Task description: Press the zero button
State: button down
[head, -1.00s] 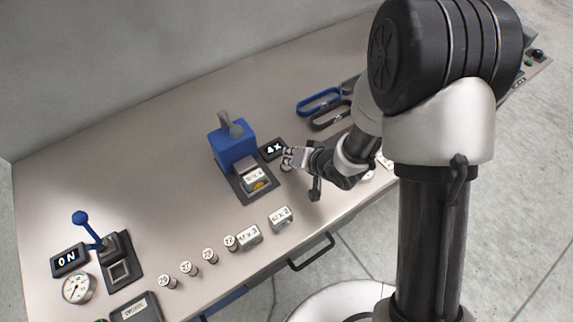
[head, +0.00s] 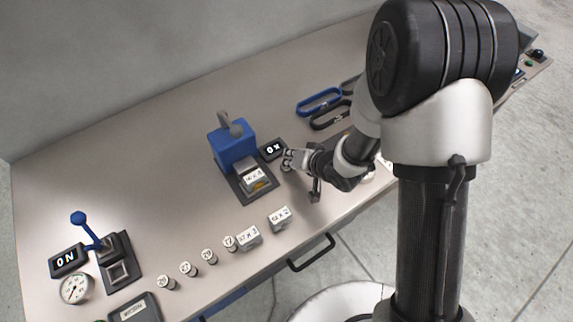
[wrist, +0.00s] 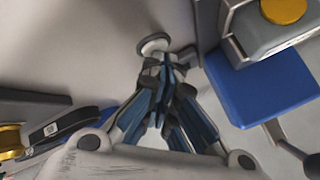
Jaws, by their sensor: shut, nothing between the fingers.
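My gripper (head: 290,160) is shut and empty, low over the table just right of the blue weigher-like device (head: 228,146). In the wrist view my gripper (wrist: 165,66) has its fingertips at a round pale button-like disc (wrist: 153,43), touching or very close to it; I cannot tell which. I see no label on the disc. A small black display (head: 272,150) beside the blue device reads what looks like "0X". The blue device also shows in the wrist view (wrist: 258,88). A labelled block (head: 254,176) sits on the device's dark front base.
Two labelled blocks (head: 249,237) (head: 279,218) and several small numbered cylinders (head: 208,256) line the front edge. Blue and black loops (head: 319,102) lie behind my arm.

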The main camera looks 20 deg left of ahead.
dwell(0.3)
jog(key=shift+r+p, duration=0.8)
jog(key=shift+p, duration=0.05)
notch_tip(320, 180, up, 5)
jog(key=p, duration=0.4)
jog(key=shift+p, duration=0.4)
